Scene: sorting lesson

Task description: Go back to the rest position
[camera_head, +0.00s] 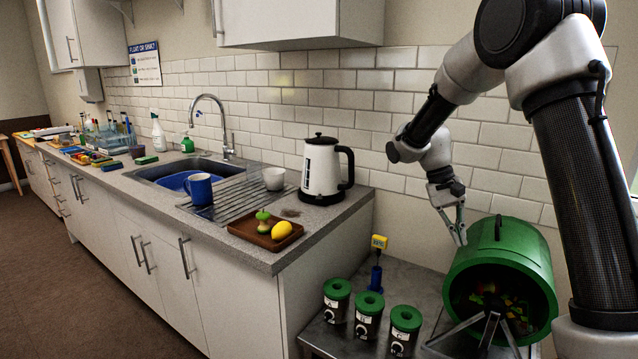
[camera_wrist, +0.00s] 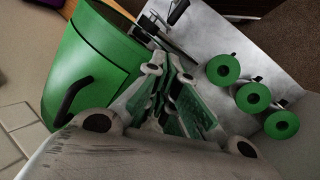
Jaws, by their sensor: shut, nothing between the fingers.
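My gripper (camera_head: 459,228) hangs in the air above the metal side table, close to the left of the large green drum (camera_head: 497,255). It points down, is shut and holds nothing. In the wrist view my gripper (camera_wrist: 177,97) shows between the green drum (camera_wrist: 95,70) and several green-lidded canisters. My arm reaches in from the right side of the head view. The drum lies on its side with its opening toward the camera, and bits of coloured scrap show inside it.
Canisters (camera_head: 368,310) with green lids stand on the metal table (camera_head: 400,272), by a yellow-topped device (camera_head: 378,256). On the counter, a brown tray (camera_head: 249,236) holds a lemon and an apple core. A white kettle (camera_head: 321,170), blue mug (camera_head: 199,188) and sink (camera_head: 170,168) are beyond.

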